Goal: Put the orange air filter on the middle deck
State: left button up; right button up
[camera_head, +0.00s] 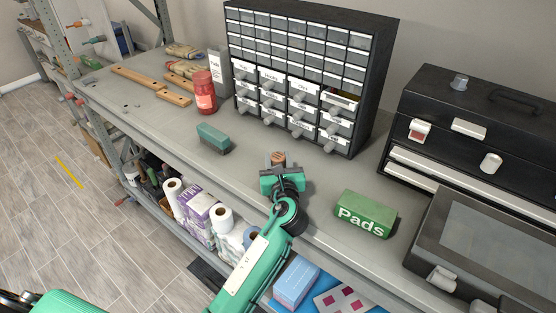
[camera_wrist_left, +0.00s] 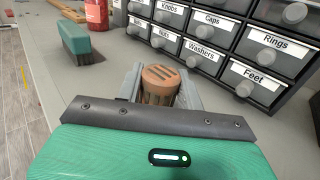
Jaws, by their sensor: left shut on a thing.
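The orange air filter (camera_head: 278,158) is a small brownish-orange cylinder over the grey workbench top, in front of the drawer cabinet. My left gripper (camera_head: 280,168) is shut on it. In the left wrist view the filter (camera_wrist_left: 160,84) stands upright between the two grey fingers, its slotted top facing up. The fingers hide its sides, and I cannot tell whether its base touches the bench. I cannot make out a middle deck of a rolling rack in these views. My right gripper is not in view.
A black cabinet of small drawers (camera_head: 372,70) stands behind. A green brush (camera_head: 212,137) and red bottle (camera_head: 204,92) are to the left, a green Pads box (camera_head: 364,213) and black toolbox (camera_head: 470,122) to the right. A shelf below the bench holds paper rolls (camera_head: 222,218).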

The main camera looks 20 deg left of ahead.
pick_arm(q)
jog(key=shift+f, duration=0.1)
jog(key=o, duration=0.8)
jog(key=shift+o, duration=1)
jog(key=shift+s, duration=0.1)
jog(key=b+v, duration=0.2)
jog(key=v, duration=0.8)
jog(key=shift+s+d, duration=0.2)
jog(key=shift+s, duration=0.05)
jog(key=shift+s+d, duration=0.25)
jog(key=shift+s, duration=0.3)
